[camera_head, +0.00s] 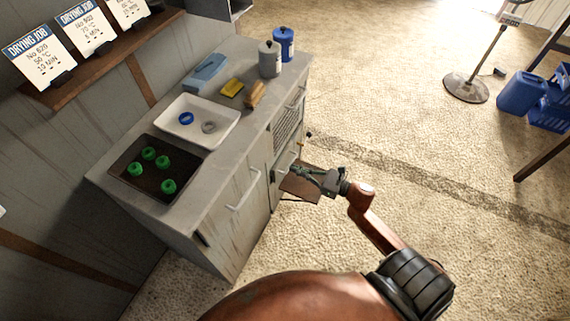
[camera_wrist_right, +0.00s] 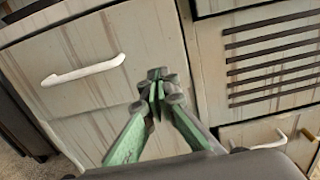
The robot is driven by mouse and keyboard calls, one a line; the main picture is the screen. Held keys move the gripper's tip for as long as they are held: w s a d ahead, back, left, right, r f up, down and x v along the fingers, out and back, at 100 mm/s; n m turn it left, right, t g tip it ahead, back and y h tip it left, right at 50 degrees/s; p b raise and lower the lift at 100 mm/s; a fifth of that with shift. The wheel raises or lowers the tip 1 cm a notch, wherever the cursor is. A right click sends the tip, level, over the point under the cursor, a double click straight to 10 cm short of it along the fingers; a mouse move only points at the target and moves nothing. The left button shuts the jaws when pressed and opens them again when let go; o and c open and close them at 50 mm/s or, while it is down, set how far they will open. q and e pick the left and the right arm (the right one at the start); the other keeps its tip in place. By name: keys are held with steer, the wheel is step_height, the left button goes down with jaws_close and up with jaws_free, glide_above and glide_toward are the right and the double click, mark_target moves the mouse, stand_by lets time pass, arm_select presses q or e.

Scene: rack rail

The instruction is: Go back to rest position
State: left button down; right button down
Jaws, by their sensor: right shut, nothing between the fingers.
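My right gripper (camera_head: 306,171) reaches in from the lower right in the head view, beside the front of the grey cabinet (camera_head: 222,185). In the right wrist view my right gripper (camera_wrist_right: 157,80) shows its green fingers closed together, with nothing between them. Behind the fingers is a cabinet door with a white handle (camera_wrist_right: 83,70). A brown panel (camera_head: 300,188) lies low beside the cabinet under the gripper; whether it is an open door or drawer I cannot tell. My left gripper is not in view.
The cabinet top holds a dark tray (camera_head: 127,186) with several green rings, a white tray (camera_head: 222,134) with a blue and a grey ring, a yellow sponge (camera_head: 232,88) and two canisters. Floor between is clear.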

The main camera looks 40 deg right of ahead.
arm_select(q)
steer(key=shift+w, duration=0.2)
arm_select(e)
steer(key=shift+s+d, duration=0.25)
steer(key=shift+s, duration=0.35)
steer(key=shift+f, duration=0.1)
